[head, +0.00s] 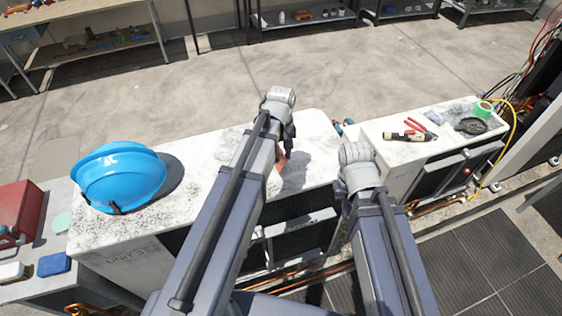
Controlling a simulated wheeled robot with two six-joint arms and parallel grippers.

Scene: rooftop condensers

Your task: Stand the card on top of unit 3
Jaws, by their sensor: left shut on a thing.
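My left gripper (288,147) points down over the white top of the middle condenser unit (225,152). It is shut on a small orange-brown thing (281,162), which appears to be the card. My left arm hides part of it, so I cannot tell whether it touches the top. My right arm's wrist is at the gap between the middle unit and the right condenser unit (375,150); its gripper is hidden. No unit number is readable, so I cannot tell which is unit 3.
A blue hard hat (120,176) sits on the middle unit's left end. The right unit carries red-handled pliers (418,127), a black-and-cream tool (403,136) and green tape (483,108). A yellow hose (513,130) runs beside it. A red box (32,208) stands far left.

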